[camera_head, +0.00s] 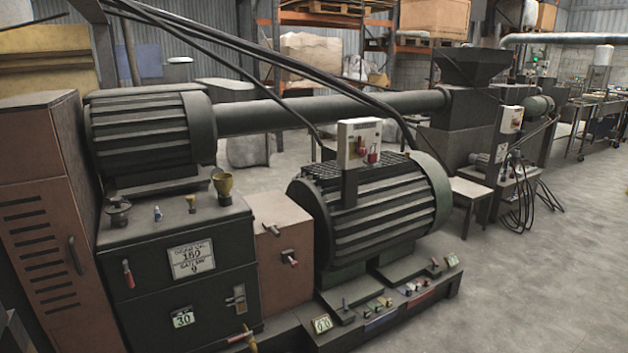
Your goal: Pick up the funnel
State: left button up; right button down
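A small yellowish cup-shaped piece (223,187), wide at the top and narrower below, stands on top of the dark machine cabinet (150,250) in the left half of the head view. It looks like a small funnel. A large dark hopper (470,68), also funnel-shaped, sits on top of the machine farther back on the right. I cannot tell from the view alone which of the two the task names. Neither of my grippers shows in the head view.
A ribbed green motor (370,205) with a switch box (359,144) stands right of the cabinet. Black cables hang across the machine. A small table (470,187) stands beside it. Clear concrete floor (540,290) lies at the right. Racks with pallets (330,17) are behind.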

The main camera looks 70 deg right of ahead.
aim_at(222, 183)
jog(key=z, duration=1.7)
